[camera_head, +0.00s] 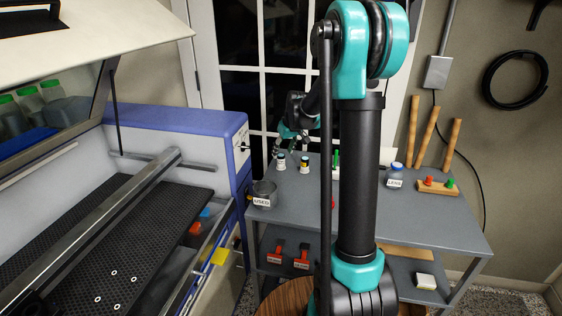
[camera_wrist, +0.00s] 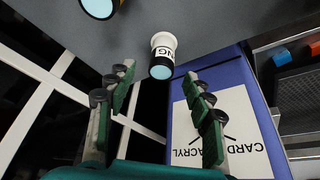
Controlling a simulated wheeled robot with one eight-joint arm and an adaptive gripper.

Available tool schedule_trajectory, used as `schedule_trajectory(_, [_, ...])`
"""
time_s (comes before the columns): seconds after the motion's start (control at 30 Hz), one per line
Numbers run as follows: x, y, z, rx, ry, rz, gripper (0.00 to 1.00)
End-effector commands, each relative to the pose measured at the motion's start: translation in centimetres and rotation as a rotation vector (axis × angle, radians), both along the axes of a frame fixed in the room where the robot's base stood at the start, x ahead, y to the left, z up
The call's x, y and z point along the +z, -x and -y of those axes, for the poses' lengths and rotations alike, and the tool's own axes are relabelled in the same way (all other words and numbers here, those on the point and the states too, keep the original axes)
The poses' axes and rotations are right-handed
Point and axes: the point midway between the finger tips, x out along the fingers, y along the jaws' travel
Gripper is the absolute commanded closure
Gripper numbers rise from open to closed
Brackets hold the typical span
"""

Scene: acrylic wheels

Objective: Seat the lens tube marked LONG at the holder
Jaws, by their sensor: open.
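A short white tube with a pale blue end stands out between and beyond my fingers in the wrist view (camera_wrist: 162,55). Its black-on-white label shows only "NG"; the rest is out of sight. In the head view a white tube (camera_head: 280,163), likely the same one, stands upright near the table's back left, just below my gripper (camera_head: 284,143). A second tube (camera_head: 304,164) with a yellow mark stands to its right; part of a tube also shows at the wrist view's top edge (camera_wrist: 99,8). My gripper is open and empty. I cannot make out the holder.
The blue-sided machine (camera_head: 215,125) stands close left. My arm hides the table's middle.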

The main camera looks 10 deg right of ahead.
Motion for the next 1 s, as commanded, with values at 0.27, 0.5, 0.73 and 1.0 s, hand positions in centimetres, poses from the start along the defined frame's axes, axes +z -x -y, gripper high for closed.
schedule_trajectory(0.27, [-3.1,-1.3,-0.7,0.001,0.0,0.0,0.48])
schedule_trajectory(0.5, [-3.4,-1.4,-0.8,0.0,0.0,0.0,0.48])
schedule_trajectory(0.73, [-3.3,-1.4,-0.8,0.0,0.0,0.0,0.7])
schedule_trajectory(1.0, [-3.3,-1.4,-0.8,0.0,0.0,0.0,1.0])
